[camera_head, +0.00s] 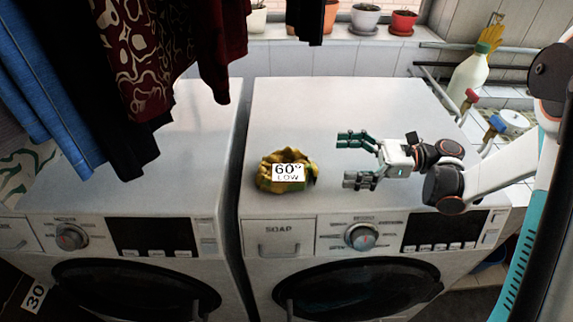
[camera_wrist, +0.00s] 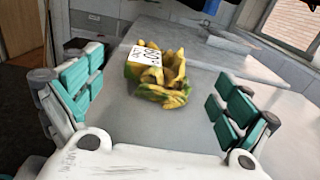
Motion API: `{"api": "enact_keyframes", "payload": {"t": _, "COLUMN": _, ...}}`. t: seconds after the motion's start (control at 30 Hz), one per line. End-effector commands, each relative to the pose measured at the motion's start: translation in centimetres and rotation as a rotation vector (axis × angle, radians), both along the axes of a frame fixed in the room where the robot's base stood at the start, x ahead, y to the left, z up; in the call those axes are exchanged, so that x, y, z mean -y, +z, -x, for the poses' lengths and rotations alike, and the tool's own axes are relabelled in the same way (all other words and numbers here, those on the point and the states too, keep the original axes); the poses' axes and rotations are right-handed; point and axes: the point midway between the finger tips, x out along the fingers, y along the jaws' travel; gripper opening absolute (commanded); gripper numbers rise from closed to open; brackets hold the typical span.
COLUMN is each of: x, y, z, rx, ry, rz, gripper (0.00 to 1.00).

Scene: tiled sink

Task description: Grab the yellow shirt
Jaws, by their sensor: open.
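The yellow shirt (camera_head: 285,157) is a crumpled yellow bundle with some green, lying on top of the right washing machine (camera_head: 335,105). A white label reading "60° LOW" covers part of it. My gripper (camera_head: 352,161) is open and empty to the right of the shirt, its fingers pointing left toward it with a gap between. In the wrist view the shirt (camera_wrist: 160,74) lies ahead, between the two spread teal fingers (camera_wrist: 152,95) and beyond their tips. Nothing touches it there. The underside of the shirt is hidden.
A left washing machine (camera_head: 150,170) stands beside the right one, with a narrow gap. Dark and blue clothes (camera_head: 75,70) hang over it at upper left. Potted plants (camera_head: 403,22) line the back ledge. A bottle (camera_head: 468,72) stands at right. The machine top around the shirt is clear.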

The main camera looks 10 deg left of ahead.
Motion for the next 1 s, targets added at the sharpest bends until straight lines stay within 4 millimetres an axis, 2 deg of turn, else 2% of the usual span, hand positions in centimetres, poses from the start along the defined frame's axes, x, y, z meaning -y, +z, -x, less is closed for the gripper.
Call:
{"api": "enact_keyframes", "payload": {"t": 0.17, "x": -1.2, "y": -0.2, "z": 0.4, "rx": -0.019, "ry": 0.014, "rz": -0.016, "gripper": 0.96}}
{"api": "enact_keyframes", "payload": {"t": 0.5, "x": -7.0, "y": -0.2, "z": 1.6, "rx": -0.018, "ry": 0.013, "rz": -0.016, "gripper": 0.96}}
{"api": "enact_keyframes", "payload": {"t": 0.83, "x": -9.1, "y": -0.2, "z": 1.9, "rx": -0.017, "ry": 0.011, "rz": -0.016, "gripper": 0.96}}
{"api": "enact_keyframes", "payload": {"t": 1.0, "x": -11.4, "y": -0.3, "z": 2.2, "rx": -0.017, "ry": 0.013, "rz": -0.015, "gripper": 0.96}}
